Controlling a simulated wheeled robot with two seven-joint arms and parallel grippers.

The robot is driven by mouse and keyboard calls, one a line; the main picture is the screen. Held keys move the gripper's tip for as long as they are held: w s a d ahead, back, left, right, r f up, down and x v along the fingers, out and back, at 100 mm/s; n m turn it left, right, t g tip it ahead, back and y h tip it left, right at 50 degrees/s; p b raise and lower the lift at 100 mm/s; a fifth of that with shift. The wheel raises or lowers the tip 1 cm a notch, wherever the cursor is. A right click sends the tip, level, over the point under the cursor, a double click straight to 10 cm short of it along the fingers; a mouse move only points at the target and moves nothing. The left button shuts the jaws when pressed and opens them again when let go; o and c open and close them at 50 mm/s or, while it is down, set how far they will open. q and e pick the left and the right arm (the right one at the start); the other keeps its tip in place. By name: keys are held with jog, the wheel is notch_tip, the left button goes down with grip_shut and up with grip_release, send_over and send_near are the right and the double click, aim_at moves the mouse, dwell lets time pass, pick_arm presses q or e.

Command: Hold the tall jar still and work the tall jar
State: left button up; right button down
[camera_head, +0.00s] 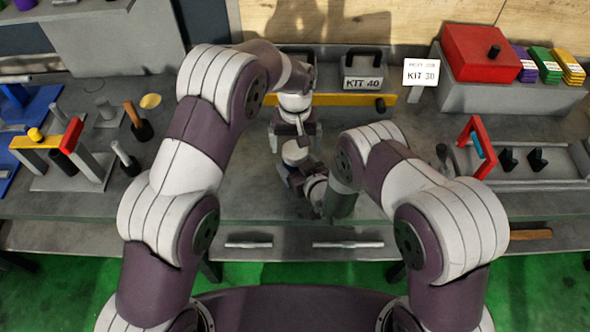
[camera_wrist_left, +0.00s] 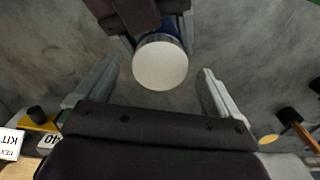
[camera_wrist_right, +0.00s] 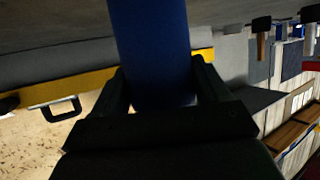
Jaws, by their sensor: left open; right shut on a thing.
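The tall jar has a blue body and a white round lid. In the head view its lid (camera_head: 294,152) shows between my two grippers. My right gripper (camera_wrist_right: 163,85) is shut on the blue body (camera_wrist_right: 150,40) in the right wrist view. My left gripper (camera_wrist_left: 160,85) is open above the jar. In the left wrist view the white lid (camera_wrist_left: 160,62) lies between and slightly beyond its spread fingers, with a gap on both sides. The jar's lower end is hidden in the head view by my right gripper and arm.
Behind my arms stand a yellow bar (camera_head: 345,99) and a KIT 40 box (camera_head: 364,70). A fixture with a red and yellow frame (camera_head: 65,150) is at left. A red box (camera_head: 480,53) is at right. Bare grey bench (camera_head: 240,190) surrounds the jar.

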pick_arm(q)
jog(key=shift+f, duration=1.05)
jog(key=c, duration=1.1)
jog(key=shift+m, duration=0.9)
jog(key=o, duration=1.2)
jog(key=shift+r, duration=0.15)
